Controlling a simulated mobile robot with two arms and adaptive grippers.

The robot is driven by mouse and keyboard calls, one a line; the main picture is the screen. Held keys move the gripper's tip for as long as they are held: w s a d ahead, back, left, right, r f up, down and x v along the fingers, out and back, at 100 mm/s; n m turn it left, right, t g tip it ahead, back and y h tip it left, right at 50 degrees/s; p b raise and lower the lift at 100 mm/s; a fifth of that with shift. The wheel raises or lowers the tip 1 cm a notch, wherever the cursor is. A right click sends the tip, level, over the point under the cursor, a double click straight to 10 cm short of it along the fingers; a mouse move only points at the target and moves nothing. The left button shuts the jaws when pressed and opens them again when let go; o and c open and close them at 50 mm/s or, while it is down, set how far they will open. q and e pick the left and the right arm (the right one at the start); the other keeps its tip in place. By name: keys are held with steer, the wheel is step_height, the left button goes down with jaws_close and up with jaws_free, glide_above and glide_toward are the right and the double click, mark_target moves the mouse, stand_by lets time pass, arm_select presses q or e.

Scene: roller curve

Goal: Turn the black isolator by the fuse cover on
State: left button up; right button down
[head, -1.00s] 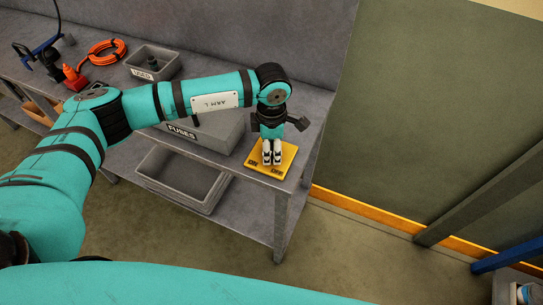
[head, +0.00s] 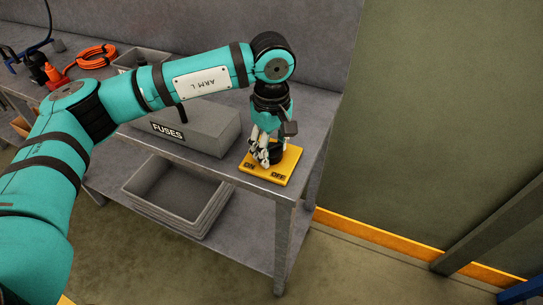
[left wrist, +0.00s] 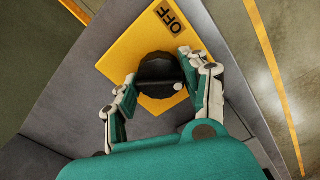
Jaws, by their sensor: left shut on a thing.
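The black isolator is a round knob (left wrist: 158,72) on a yellow plate (head: 291,163) marked ON and OFF. The plate lies at the right end of the bench. My left gripper (head: 268,150) points down over the plate and is shut on the knob. In the left wrist view, the fingers of my left gripper (left wrist: 160,84) stand on either side of the knob. A small white dot shows on the knob, on the side away from the OFF label. The ON label is hidden there. The grey fuse cover (head: 205,125), marked FUSES, sits left of the plate. My right gripper is not in view.
A grey tray (head: 135,190) stands on the lower shelf. An orange cable coil (head: 97,56), a red item (head: 56,77) and a grey bin (head: 128,60) are further left on the bench. The bench's right edge is close to the plate.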

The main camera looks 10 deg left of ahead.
mark_target(271, 146)
arm_select(q)
steer(key=shift+r+m+b, duration=0.1)
steer(key=shift+m+b, duration=0.6)
steer(key=shift+m, duration=0.1)
steer(key=shift+w, duration=0.1)
steer(key=o, duration=1.2)
steer(key=shift+c, duration=0.2)
step_height(271, 146, up, 12)
